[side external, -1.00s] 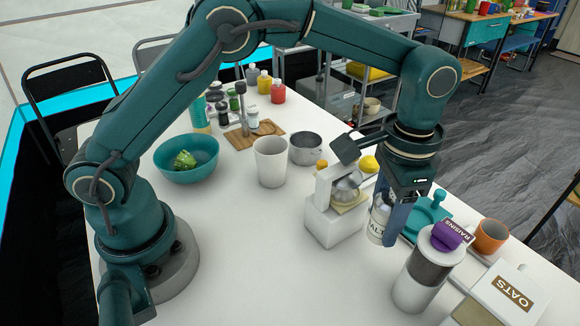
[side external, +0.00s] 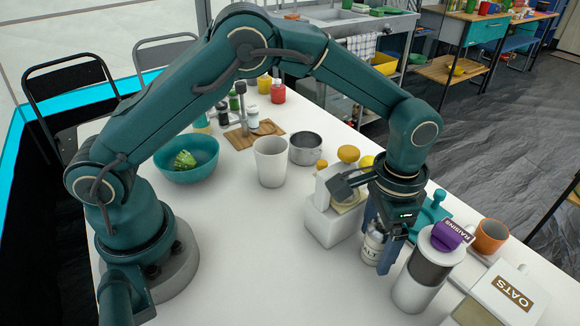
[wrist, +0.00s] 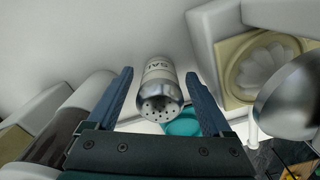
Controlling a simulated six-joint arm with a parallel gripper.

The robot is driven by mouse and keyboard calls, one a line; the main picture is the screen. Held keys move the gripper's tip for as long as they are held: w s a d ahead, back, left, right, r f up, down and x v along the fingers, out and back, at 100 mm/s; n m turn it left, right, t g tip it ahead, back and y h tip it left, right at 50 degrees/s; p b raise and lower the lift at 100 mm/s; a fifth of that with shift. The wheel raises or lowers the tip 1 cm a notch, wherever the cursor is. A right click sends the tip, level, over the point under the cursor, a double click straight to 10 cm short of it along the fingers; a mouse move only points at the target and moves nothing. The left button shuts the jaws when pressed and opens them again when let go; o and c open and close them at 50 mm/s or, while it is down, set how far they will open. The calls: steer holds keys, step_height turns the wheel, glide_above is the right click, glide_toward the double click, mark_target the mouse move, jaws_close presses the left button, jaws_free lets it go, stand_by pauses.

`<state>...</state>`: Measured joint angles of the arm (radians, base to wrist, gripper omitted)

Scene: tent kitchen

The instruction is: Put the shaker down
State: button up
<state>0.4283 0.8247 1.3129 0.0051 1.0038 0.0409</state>
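The shaker (side external: 374,245) is a white and silver cylinder with dark lettering. In the side view it stands upright on the white table, between the white press-like device and the dark-banded canister. In the wrist view the shaker (wrist: 158,78) shows its perforated metal top towards me. My gripper (side external: 377,240) is lowered around it, one finger on each side. In the wrist view my gripper (wrist: 160,78) is open, with a visible gap between each finger and the shaker. My fingers partly hide the shaker in the side view.
The white device (side external: 334,216) is close on the left of the shaker. The dark-banded canister (side external: 424,270) is close on the right. A teal item (side external: 430,214) and an orange cup (side external: 490,237) lie behind. The front of the table (side external: 285,265) is clear.

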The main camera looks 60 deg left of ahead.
step_height(320, 180, up, 12)
steer(key=shift+r, duration=0.15)
stand_by(0.7)
